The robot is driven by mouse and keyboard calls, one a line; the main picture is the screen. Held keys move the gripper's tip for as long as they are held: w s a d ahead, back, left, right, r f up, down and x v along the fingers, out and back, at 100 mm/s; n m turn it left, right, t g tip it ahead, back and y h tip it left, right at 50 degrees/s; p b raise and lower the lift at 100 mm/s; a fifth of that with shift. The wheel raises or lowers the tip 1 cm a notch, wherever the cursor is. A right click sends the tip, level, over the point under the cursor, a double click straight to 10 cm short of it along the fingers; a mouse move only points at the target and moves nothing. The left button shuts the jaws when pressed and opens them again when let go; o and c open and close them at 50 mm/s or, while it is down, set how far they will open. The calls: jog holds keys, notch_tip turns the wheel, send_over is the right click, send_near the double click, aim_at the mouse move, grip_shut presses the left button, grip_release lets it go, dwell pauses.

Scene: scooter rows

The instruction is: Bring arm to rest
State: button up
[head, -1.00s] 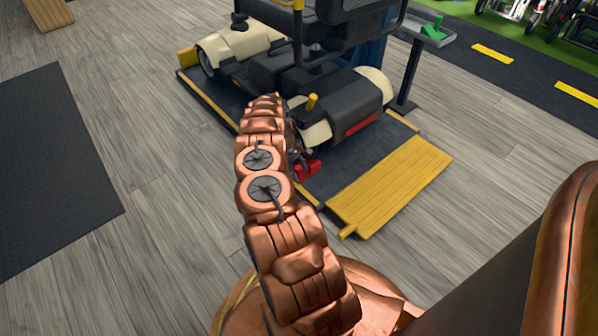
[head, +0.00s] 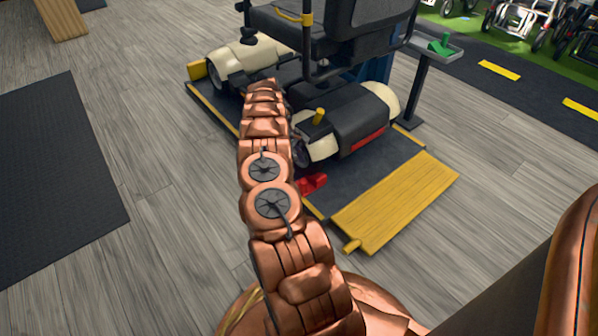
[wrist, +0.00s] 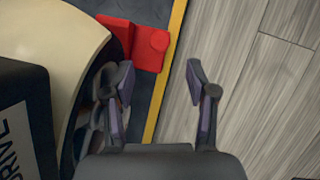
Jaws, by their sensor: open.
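My copper arm stretches forward from the bottom of the head view toward the left rear side of a cream and black mobility scooter (head: 352,120). My gripper (wrist: 158,78) shows in the wrist view with its two fingers apart and nothing between them. It hangs over the platform's yellow edge, beside the scooter's cream body (wrist: 52,38). A red block-like part (wrist: 148,46) lies just ahead of the fingertips on the dark platform. The same red part shows next to my arm in the head view (head: 313,184). My gripper is hidden behind my arm in the head view.
The scooter stands on a dark platform (head: 345,187) with a yellow ramp (head: 396,204). A post with a tray (head: 437,50) holding a green item stands behind at right. A dark mat (head: 55,180) lies at left. Open wood floor lies between mat and platform.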

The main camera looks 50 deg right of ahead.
jog(key=shift+w+r, duration=0.2)
jog(key=shift+r, duration=0.25)
jog(key=w+a+r+t+p, duration=0.1)
jog(key=w+a+r+p, duration=0.1)
jog(key=a+r+p, duration=0.65)
jog(key=w+a+r+n+p, duration=0.1)
jog(key=w+a+r+p, duration=0.15)
jog(key=a+r, duration=0.75)
jog(key=w+a+r+t+p, duration=0.1)
jog(key=w+a+r+p, duration=0.25)
jog(key=r, duration=1.15)
jog(key=s+a+r+p, duration=0.4)
jog(key=a+r+p, duration=0.25)
jog(key=r, duration=0.45)
jog(key=s+a+r+p, duration=0.45)
jog(key=a+r, duration=0.35)
jog(key=r, duration=0.3)
jog(key=s+a+r+p, duration=0.6)
jog(key=s+r+p, duration=0.4)
jog(key=s, duration=0.3)
jog(key=s+a+r+m+p, duration=0.1)
jog(key=s+a+r+p, duration=0.5)
jog(key=s+r+p, duration=0.3)
jog(key=s+r, duration=0.2)
jog(key=s, duration=0.2)
jog(key=shift+a+r+t+p, duration=0.25)
jog(key=shift+a+t+p, duration=0.1)
jog(key=shift+a+t, duration=0.05)
jog(key=shift+s, duration=0.1)
